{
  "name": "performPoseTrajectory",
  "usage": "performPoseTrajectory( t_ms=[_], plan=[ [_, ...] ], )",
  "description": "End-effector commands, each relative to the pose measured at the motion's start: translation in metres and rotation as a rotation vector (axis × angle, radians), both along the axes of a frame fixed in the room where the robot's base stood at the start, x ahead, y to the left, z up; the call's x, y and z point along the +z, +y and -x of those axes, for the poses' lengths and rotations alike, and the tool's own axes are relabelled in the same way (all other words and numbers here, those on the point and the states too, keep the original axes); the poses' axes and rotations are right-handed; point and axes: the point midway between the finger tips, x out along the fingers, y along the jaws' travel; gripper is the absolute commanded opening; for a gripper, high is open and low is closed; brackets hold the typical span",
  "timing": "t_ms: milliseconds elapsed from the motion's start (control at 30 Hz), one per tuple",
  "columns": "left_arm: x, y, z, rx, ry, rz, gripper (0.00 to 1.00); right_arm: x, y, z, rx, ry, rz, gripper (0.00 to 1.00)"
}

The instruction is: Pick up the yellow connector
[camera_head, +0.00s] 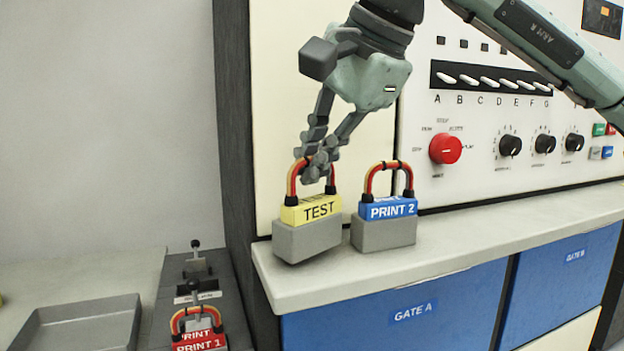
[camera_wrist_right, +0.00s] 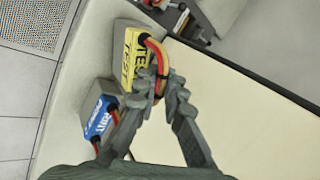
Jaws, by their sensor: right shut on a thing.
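The yellow connector (camera_head: 311,211) is a grey block with a yellow top marked TEST and a red-and-orange loop handle. It is at the left end of the cream ledge, slightly tilted in the head view; I cannot tell whether its base touches the ledge. My right gripper (camera_head: 322,170) comes down from above and is shut on its loop handle. In the right wrist view the yellow connector (camera_wrist_right: 135,58) is just beyond the fingertips of my right gripper (camera_wrist_right: 167,92). My left gripper is not in view.
A blue PRINT 2 connector (camera_head: 388,209) stands close on the right. A red PRINT 1 connector (camera_head: 200,340) sits lower left on a dark strip, near a grey tray (camera_head: 80,322). A control panel with a red knob (camera_head: 445,149) rises behind the ledge (camera_head: 480,238).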

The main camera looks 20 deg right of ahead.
Motion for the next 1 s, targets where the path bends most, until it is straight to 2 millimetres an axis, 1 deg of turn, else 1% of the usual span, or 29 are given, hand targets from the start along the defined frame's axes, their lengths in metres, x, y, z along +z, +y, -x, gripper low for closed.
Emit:
performPoseTrajectory(
  t_ms=[167, 200, 267, 400, 600, 800, 1000],
  plan=[
    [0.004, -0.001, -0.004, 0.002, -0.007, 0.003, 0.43, 0.033, 0.002, 0.001, 0.001, -0.005, -0.003, 0.0],
    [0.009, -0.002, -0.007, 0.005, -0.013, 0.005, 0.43, 0.037, 0.009, 0.011, 0.007, -0.008, 0.0, 0.0],
    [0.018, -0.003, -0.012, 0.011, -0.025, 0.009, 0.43, 0.045, 0.017, 0.023, 0.007, -0.008, 0.001, 0.0],
    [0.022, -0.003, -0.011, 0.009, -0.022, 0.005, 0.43, 0.065, 0.035, 0.05, 0.006, -0.007, 0.001, 0.0],
    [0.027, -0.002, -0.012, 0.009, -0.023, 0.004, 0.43, 0.087, 0.055, 0.081, 0.003, -0.005, 0.0, 0.0],
    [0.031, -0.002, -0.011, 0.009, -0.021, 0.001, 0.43, 0.101, 0.063, 0.095, 0.001, -0.003, -0.001, 0.0],
    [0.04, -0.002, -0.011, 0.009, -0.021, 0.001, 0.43, 0.113, 0.065, 0.097, -0.001, -0.002, -0.001, 0.0]
  ],
)
